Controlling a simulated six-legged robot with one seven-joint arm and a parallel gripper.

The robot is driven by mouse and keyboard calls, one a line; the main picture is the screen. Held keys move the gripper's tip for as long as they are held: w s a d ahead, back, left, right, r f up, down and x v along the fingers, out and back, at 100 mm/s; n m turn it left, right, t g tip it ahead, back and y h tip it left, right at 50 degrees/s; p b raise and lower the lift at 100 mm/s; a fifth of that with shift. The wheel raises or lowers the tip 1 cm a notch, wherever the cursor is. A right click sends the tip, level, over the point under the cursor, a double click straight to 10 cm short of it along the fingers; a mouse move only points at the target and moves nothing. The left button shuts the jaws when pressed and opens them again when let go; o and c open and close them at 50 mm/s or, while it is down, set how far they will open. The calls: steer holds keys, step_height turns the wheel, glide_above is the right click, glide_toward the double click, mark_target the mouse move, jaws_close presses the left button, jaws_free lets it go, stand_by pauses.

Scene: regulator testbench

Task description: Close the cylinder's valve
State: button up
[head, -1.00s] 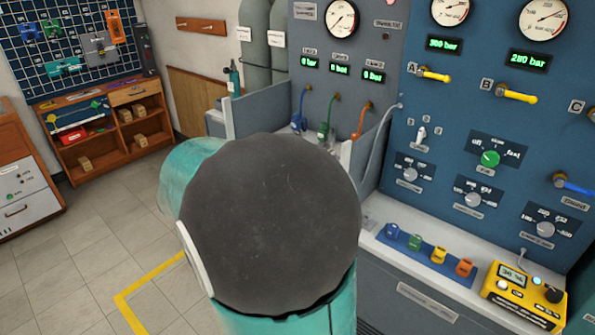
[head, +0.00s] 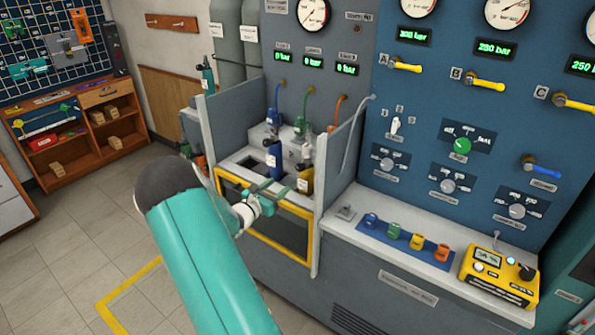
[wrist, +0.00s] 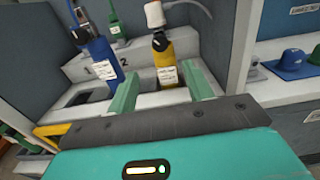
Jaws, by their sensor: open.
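In the head view a yellow cylinder (head: 306,181) stands in the bay at the right, with a blue cylinder (head: 273,153) to its left. In the wrist view the yellow cylinder (wrist: 166,60) has a black neck, a white fitting (wrist: 155,14) on top and a white label. The blue cylinder (wrist: 101,58) leans in the picture, with dark fittings and a hose on top. Which part is the valve I cannot tell for sure. My gripper (head: 277,192) is open at the bay's front; its green fingers (wrist: 162,78) frame the yellow cylinder's lower part, apart from it.
Grey side walls and a yellow-framed front (head: 265,220) bound the bay. To the right, a counter holds coloured caps on a blue strip (head: 405,239) and a yellow meter (head: 499,276). The floor at left is clear.

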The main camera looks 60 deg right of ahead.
mark_target(298, 169)
steer(key=d, duration=0.4)
steer(key=s+d, duration=0.1)
steer(key=d, duration=0.3)
steer(key=s+d, duration=0.1)
steer(key=d, duration=0.3)
steer(key=c, duration=1)
